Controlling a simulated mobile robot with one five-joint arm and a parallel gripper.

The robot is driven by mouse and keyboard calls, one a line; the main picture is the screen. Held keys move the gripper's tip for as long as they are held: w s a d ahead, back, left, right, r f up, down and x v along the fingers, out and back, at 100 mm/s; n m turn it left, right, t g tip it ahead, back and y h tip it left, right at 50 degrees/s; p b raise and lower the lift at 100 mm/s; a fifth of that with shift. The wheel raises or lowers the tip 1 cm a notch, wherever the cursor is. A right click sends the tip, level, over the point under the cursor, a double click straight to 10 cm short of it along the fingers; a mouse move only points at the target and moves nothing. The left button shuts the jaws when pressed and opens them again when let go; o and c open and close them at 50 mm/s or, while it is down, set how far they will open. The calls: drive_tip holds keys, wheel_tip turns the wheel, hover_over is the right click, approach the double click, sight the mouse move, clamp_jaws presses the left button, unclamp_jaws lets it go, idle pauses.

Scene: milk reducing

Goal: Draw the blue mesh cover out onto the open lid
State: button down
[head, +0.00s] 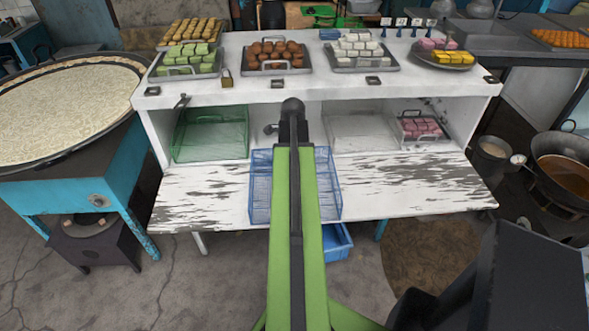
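The blue mesh cover (261,187) lies mostly over the open lid (400,190), with its back edge at the mouth of the white cabinet. My green arm passes over its middle and hides that part. The lid is a worn white board with dark peeled patches, folded out flat at the front. The end of my arm, with my gripper (291,112), is at the cabinet opening, beyond the back edge of the cover. The fingers are hidden or too small to read, and I cannot tell whether they touch the cover.
A green mesh cover (211,134) stands inside the cabinet at left. A pale mesh cover (360,134) and a tray of pink sweets (421,127) are at right. Sweet trays stand on the cabinet top (230,93). A large pan (60,105) is at left, a wok (565,165) at right.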

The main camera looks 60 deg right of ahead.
drive_tip(key=shift+w+d, duration=0.15)
drive_tip(key=shift+w, duration=0.1)
drive_tip(key=c, duration=1.4)
unclamp_jaws()
wheel_tip(320, 180, up, 18)
drive_tip(key=p, duration=1.7)
drive_tip(key=shift+f, duration=0.25)
